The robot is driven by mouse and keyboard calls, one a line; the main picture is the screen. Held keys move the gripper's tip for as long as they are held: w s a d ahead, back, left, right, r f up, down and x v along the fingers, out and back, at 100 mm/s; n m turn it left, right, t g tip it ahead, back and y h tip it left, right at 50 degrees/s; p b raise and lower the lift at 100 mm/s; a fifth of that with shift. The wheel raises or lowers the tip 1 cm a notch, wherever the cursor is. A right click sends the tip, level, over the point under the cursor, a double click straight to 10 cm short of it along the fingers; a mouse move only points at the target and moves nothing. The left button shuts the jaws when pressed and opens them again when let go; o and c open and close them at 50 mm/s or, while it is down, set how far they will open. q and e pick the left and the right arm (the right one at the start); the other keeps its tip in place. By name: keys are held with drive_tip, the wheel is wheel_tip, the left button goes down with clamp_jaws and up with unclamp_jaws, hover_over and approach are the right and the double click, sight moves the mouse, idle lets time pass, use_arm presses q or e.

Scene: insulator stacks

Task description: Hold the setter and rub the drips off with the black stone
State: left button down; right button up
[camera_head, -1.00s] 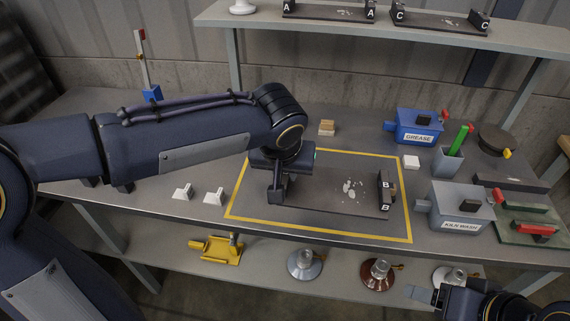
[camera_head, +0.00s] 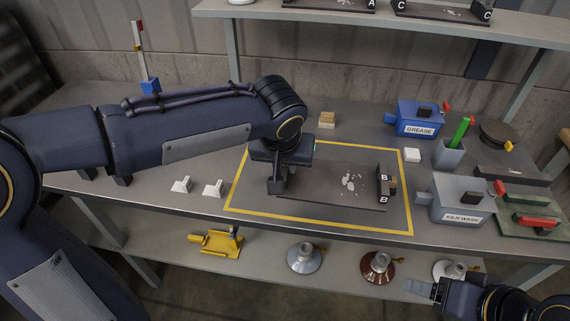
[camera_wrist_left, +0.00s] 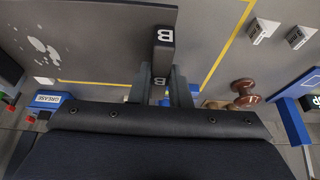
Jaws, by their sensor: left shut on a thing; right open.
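The setter is a dark plate (camera_head: 320,190) with white drips (camera_head: 349,182) on top and an upright end block marked B (camera_head: 383,188) at its right. It lies inside the yellow outline on the bench. My left gripper (camera_head: 277,183) is shut on the end block at its left. In the left wrist view, the fingers (camera_wrist_left: 163,85) close around the B block (camera_wrist_left: 163,50), with the plate (camera_wrist_left: 95,20) and drips to the left. My right gripper (camera_head: 424,290) is open and empty at the lower right, in front of the bench. I cannot tell which dark item is the black stone.
The grease box (camera_head: 418,121), kiln wash box (camera_head: 460,201), grey cup with green handle (camera_head: 449,156) and green board (camera_head: 530,226) crowd the right. Other setters stand on the upper shelf (camera_head: 500,28). Insulators (camera_head: 305,258) stand below.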

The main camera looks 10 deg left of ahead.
use_arm(q)
drive_tip(key=shift+w+a+f+b, duration=0.35)
drive_tip(key=shift+w+f+b, duration=0.45)
drive_tip(key=shift+w+f, duration=1.2)
drive_tip(key=shift+w+a+f+b, duration=0.35)
drive_tip(key=shift+w+f+b, duration=0.45)
drive_tip(key=shift+w+f, duration=1.2)
drive_tip(key=shift+w+a+f+b, duration=0.35)
drive_tip(key=shift+w+f+b, duration=0.45)
drive_tip(key=shift+w+f, duration=1.15)
use_arm(e)
drive_tip(key=shift+f, duration=2.45)
use_arm(q)
drive_tip(key=shift+w, duration=0.2)
use_arm(e)
drive_tip(key=shift+f, duration=0.1)
use_arm(q)
drive_tip(key=shift+r, duration=0.15)
use_arm(e)
drive_tip(key=shift+c, duration=0.3)
